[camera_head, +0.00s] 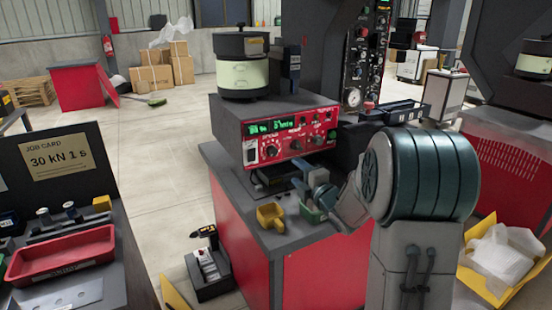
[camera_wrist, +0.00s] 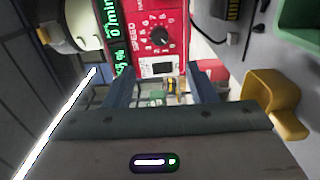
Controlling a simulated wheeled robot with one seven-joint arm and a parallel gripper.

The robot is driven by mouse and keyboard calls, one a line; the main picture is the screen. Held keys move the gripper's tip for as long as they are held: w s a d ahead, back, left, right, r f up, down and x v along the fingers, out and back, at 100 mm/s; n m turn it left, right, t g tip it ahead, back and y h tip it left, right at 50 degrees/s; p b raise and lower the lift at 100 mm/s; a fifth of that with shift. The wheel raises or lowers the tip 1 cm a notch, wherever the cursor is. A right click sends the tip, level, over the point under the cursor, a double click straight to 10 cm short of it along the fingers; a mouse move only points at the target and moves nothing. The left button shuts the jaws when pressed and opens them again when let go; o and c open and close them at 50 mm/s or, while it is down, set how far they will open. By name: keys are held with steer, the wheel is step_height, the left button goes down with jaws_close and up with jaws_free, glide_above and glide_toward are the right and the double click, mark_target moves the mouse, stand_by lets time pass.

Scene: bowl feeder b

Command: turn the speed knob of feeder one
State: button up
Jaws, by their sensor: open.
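The feeder's red control panel (camera_head: 312,133) faces the front under a dark bowl with a pale green band (camera_head: 242,78). It carries a lit green display and several knobs. The dark speed knob (camera_head: 272,151) is at its lower left; in the wrist view, turned on its side, the knob (camera_wrist: 160,36) has a white scale and the word SPEED beside it. My gripper (camera_wrist: 162,88) is open and empty. Its fingers point toward the panel, with the knob beyond the tips and apart from them. In the head view my gripper is small and partly hidden by my arm.
A yellow scoop-like bin (camera_head: 270,217) and a green bin (camera_head: 312,213) sit on the grey bench top near my gripper. The yellow bin also shows at the right of the wrist view (camera_wrist: 275,100). A red tray (camera_head: 62,253) and a job card (camera_head: 60,157) stand at left.

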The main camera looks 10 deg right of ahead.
mark_target(274, 153)
steer(key=p+x, duration=0.2)
steer(key=x, duration=1.1)
steer(key=shift+w+a, duration=0.15)
steer(key=shift+w, duration=0.1)
steer(key=c, duration=1)
